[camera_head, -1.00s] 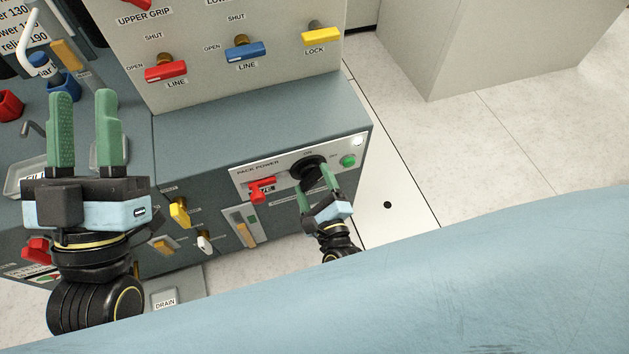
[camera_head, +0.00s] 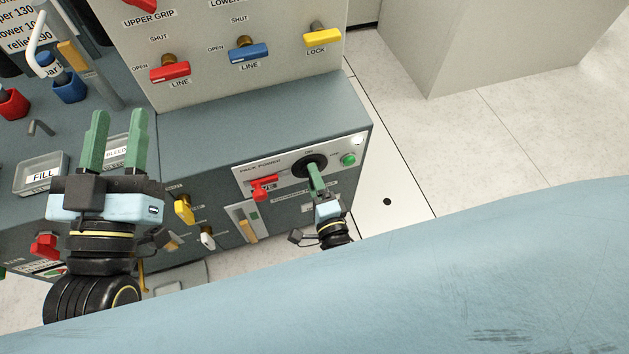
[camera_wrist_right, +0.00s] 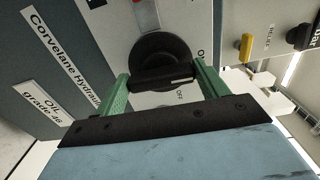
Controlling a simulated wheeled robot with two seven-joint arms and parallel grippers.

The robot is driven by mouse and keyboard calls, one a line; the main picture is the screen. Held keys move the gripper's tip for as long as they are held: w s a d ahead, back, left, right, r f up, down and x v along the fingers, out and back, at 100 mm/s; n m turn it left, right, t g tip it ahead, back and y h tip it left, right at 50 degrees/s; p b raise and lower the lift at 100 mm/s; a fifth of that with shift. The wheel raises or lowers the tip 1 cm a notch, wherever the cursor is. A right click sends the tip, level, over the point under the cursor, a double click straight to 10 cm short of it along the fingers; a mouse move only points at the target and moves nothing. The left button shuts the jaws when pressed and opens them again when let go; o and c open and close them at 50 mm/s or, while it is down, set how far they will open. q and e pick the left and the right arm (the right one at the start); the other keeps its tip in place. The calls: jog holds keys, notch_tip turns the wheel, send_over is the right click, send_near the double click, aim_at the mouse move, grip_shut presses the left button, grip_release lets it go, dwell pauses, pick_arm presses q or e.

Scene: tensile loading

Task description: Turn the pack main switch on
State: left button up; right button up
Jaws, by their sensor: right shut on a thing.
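The pack main switch (camera_head: 308,165) is a round black rotary knob on the white PACK POWER plate (camera_head: 285,172), low on the front of the teal cabinet. In the right wrist view the knob (camera_wrist_right: 160,62) shows with its raised black grip bar lying across it, between the green fingers. My right gripper (camera_head: 315,180) is shut on this bar, one finger at each end. In the head view its fingers overlap in line. My left gripper (camera_head: 119,122) is open and empty, with its green fingers apart above the cabinet's left part, near the FILL and BLEED labels.
A red handle (camera_head: 263,187) sits left of the switch, and a green button (camera_head: 348,159) sits right of it. Red (camera_head: 170,72), blue (camera_head: 249,51) and yellow (camera_head: 322,37) valve handles are on the panel above. Floor is free at the right.

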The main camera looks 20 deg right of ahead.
pick_arm(q)
jog(key=shift+f, duration=0.15)
dwell(0.3)
pick_arm(e)
jog(key=o, duration=1)
pick_arm(q)
jog(key=shift+w, duration=0.1)
pick_arm(e)
jog(key=shift+s, duration=0.1)
pick_arm(q)
jog(key=s+a+f+g+y+p, duration=0.2)
jog(key=f+g, duration=0.6)
jog(key=f, duration=0.4)
jog(key=shift+a+g+y+p, duration=0.3)
jog(key=shift+a+y+p, duration=0.2)
jog(key=shift+p, duration=0.1)
pick_arm(e)
jog(key=shift+s+d, duration=0.2)
jog(key=shift+s, duration=6.4)
pick_arm(q)
jog(key=shift+s, duration=0.1)
